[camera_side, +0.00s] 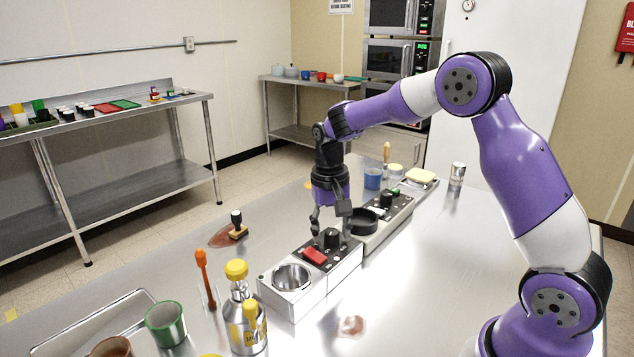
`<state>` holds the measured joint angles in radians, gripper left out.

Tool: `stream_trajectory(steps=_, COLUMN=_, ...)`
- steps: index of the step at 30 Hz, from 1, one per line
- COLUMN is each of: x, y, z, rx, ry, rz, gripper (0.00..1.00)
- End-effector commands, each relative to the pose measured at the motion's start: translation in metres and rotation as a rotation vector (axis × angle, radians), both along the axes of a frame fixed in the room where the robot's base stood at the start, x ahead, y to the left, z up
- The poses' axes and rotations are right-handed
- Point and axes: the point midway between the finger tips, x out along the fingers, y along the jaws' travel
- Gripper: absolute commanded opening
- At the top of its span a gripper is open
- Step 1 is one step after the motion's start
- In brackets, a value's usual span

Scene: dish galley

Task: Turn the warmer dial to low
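A low steel unit (296,305) stands on the steel table, with a round metal well (291,278), a red rocker switch (314,256) and a black dial (331,239) on its top. A second unit (389,228) behind it carries a black round pan (361,222) and a black knob (386,199). I cannot tell from markings which of these is the warmer dial, nor read any setting. My gripper (329,222) points down just above the black dial by the red switch. Its fingers are apart, with nothing seen between them. Whether they touch the dial is unclear.
A yellow-capped bottle (243,318), an orange-handled tool (204,279) and a green-rimmed cup (165,324) stand at the front left. A black-handled stamp-like object (237,226) lies left. A blue cup (373,178) and a tin (457,174) stand behind. The table's right front is mostly clear.

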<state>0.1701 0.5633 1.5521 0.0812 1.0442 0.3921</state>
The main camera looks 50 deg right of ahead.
Motion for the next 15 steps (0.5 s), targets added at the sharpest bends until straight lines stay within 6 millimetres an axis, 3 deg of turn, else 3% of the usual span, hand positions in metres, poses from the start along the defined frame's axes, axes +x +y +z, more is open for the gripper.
stream_trajectory(steps=10, x=0.000, y=0.000, z=0.003, rx=0.000, ry=0.000, rz=0.000, gripper=0.65)
stream_trajectory(steps=15, x=0.001, y=0.001, z=0.023, rx=-0.001, ry=-0.004, rz=0.000, gripper=0.65)
